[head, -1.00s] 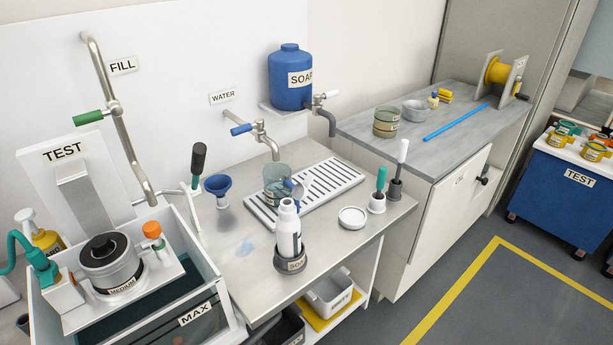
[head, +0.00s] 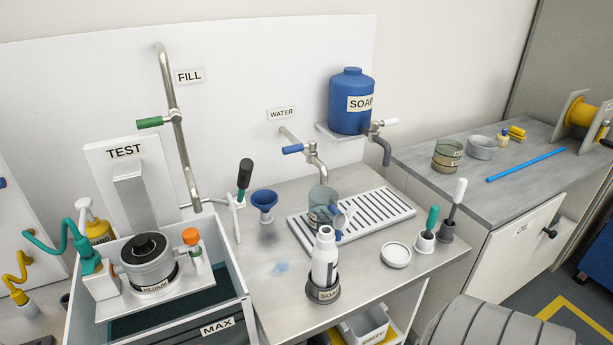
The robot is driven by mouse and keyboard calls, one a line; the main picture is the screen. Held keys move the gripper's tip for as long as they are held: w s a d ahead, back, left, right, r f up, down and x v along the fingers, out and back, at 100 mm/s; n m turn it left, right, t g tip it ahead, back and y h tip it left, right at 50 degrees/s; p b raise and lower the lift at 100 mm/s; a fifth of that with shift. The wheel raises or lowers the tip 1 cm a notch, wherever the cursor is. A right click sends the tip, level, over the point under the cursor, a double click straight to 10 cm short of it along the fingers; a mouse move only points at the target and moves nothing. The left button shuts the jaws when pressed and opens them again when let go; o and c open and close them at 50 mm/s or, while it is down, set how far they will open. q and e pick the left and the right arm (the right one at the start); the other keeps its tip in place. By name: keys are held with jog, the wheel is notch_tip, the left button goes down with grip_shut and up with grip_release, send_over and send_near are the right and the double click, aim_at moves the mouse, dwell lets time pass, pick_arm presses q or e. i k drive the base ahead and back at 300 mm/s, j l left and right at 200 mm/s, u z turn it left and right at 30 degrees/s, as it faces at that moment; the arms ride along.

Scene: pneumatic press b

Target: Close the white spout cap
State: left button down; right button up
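A round white dish or lid (head: 397,254) lies flat to the right of the bottle. Neither gripper's fingers show in the head view.
A clear beaker (head: 323,208) stands behind the bottle by the slotted drain tray (head: 362,220). A blue funnel (head: 264,203) and an open tank (head: 218,329) are to the left. Two handled tools in holders (head: 424,242) stand at the right bench edge.

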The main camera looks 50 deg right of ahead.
aim_at(341, 220)
jog(key=k+l+u, duration=0.25)
jog(key=l, duration=0.35)
jog(key=k+l+u, duration=0.3)
jog(key=l, duration=0.25)
jog(key=k+l+u, duration=0.25)
jog(key=l, duration=0.3)
jog(key=k+l+u, duration=0.3)
jog(key=k+l, duration=0.05)
jog(key=l, duration=0.05)
